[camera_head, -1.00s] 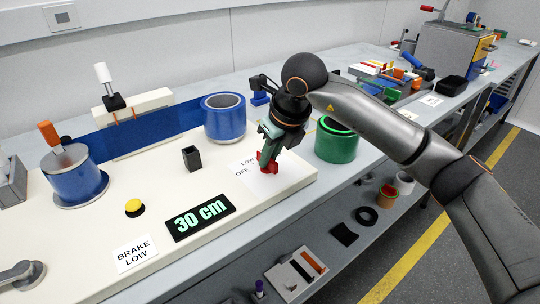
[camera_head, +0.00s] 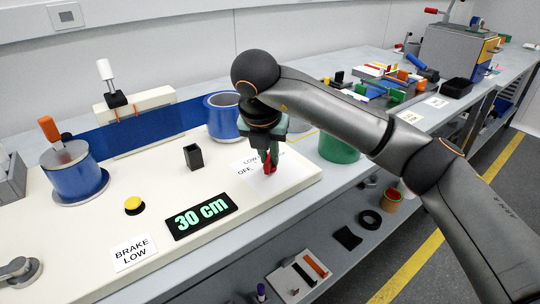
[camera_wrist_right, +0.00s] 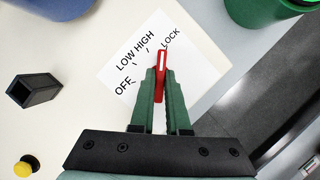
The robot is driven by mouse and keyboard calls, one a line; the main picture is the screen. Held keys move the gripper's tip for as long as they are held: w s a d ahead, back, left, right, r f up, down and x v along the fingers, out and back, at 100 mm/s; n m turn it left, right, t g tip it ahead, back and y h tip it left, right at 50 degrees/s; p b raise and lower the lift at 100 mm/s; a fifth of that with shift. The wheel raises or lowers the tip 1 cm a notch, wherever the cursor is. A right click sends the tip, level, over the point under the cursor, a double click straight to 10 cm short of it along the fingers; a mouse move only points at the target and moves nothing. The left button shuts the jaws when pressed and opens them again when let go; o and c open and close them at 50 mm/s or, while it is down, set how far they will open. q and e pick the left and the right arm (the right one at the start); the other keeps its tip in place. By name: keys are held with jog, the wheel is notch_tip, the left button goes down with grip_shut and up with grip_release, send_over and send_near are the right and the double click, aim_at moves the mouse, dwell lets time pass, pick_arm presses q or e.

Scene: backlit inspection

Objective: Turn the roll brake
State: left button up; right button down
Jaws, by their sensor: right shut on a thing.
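The roll brake is a red knob with a white pointer line (camera_wrist_right: 161,75), set on a white label card (camera_wrist_right: 135,60) marked OFF, LOW, HIGH and LOCK. In the right wrist view its pointer end aims near LOCK. My right gripper (camera_wrist_right: 161,90) has its green fingers shut on the red knob, one on each side. In the head view the right gripper (camera_head: 268,158) comes down on the knob (camera_head: 268,166) from above. A sign reading BRAKE LOW (camera_head: 133,252) lies on the cream board (camera_head: 200,275). My left gripper is not in view.
A display (camera_head: 201,216) reads 30 cm. A yellow button (camera_head: 133,205) and a black square holder (camera_head: 193,156) stand on the board. A blue film runs between the left blue roll (camera_head: 75,182) and the far blue roll (camera_head: 222,118).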

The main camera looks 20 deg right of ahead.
jog(key=shift+a+m+h, duration=0.1)
jog(key=shift+m+h, duration=0.2)
jog(key=shift+m, duration=0.6)
jog(key=shift+g, duration=0.3)
jog(key=c, duration=0.9)
grip_release()
jog(key=p+v, duration=0.3)
jog(key=v, duration=0.9)
jog(key=shift+r, duration=0.25)
jog(key=shift+a, duration=0.1)
